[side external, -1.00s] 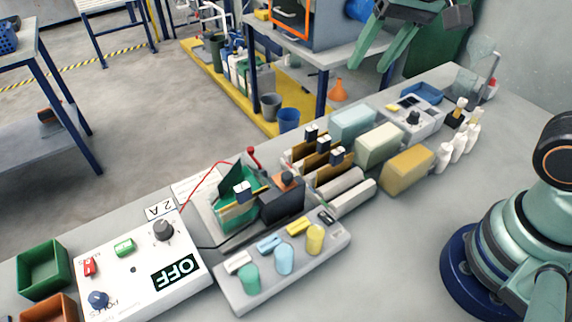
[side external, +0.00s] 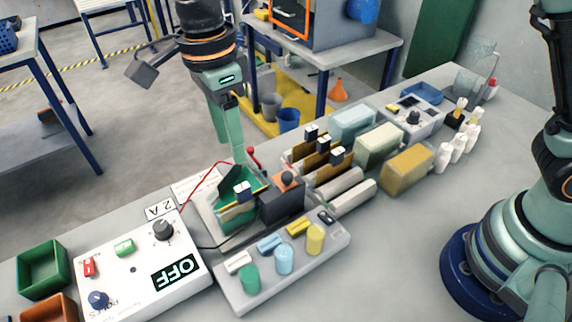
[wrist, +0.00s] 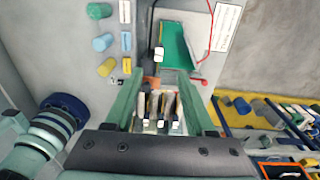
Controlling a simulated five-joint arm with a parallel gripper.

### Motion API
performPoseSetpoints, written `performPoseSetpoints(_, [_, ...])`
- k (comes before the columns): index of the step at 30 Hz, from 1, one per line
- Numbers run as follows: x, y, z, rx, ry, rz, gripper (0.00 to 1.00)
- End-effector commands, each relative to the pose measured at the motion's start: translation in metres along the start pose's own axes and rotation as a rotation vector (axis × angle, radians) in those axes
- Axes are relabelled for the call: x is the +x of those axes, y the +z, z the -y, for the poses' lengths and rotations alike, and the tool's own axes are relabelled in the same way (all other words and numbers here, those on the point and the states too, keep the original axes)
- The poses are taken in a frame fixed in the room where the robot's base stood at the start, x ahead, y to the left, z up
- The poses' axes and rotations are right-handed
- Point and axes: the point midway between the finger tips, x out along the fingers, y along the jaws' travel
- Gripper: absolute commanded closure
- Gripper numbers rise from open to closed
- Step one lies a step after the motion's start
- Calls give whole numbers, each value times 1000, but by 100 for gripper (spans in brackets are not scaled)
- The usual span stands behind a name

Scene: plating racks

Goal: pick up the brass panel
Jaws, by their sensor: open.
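Several upright brass-coloured panels (side external: 318,160) stand in a rack right of the plating tank, each with a black-and-white clip on top. I cannot tell which of them is the brass panel, as they look alike. In the wrist view the panels (wrist: 160,108) stand in a row. My gripper (side external: 237,150) points down and is left of the rack, near the green tank (side external: 235,212). In the wrist view its two green fingers (wrist: 160,85) are spread, with the panel row seen between them. It is empty. One finger mostly hides the other in the side view.
A red lead (side external: 205,190) runs to the tank. A power box marked OFF (side external: 140,262) and a tray with coloured cylinders (side external: 290,275) lie in front. Pale blocks (side external: 380,145) stand right.

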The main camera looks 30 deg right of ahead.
Motion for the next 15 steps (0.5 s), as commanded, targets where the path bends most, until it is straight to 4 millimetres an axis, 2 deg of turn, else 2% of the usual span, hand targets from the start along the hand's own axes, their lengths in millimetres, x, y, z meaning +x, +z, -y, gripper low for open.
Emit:
performPoseSetpoints(7, [42, -1, -1, -1, 3, -2, 45])
performPoseSetpoints(15, [63, -1, -1, -1, 1, -1, 45])
